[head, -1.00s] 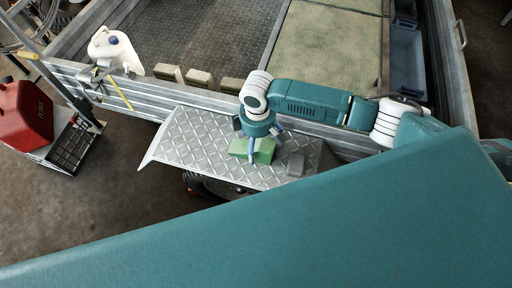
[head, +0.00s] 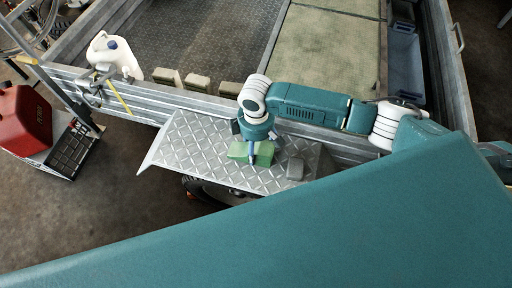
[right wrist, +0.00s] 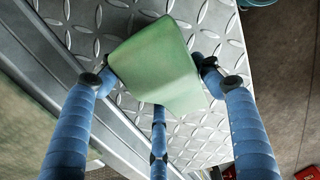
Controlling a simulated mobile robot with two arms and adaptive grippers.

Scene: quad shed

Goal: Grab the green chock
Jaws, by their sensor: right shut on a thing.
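The green chock (head: 262,150) is on the diamond-plate metal fender (head: 200,143), beside the trailer's side wall. My right gripper (head: 251,155) reaches down over it from above. In the right wrist view the green chock (right wrist: 158,62) lies between the blue fingers of my right gripper (right wrist: 155,75), with fingertips on both of its sides and one finger partly hidden under it. The gripper is shut on the chock. I cannot tell whether the chock still touches the plate. My left gripper is not in view.
A small grey block (head: 295,169) lies on the fender right of the chock. Several tan blocks (head: 197,82) line the trailer wall. A white jug (head: 115,55) stands at the back left, and a red can (head: 24,118) sits on a crate at the left.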

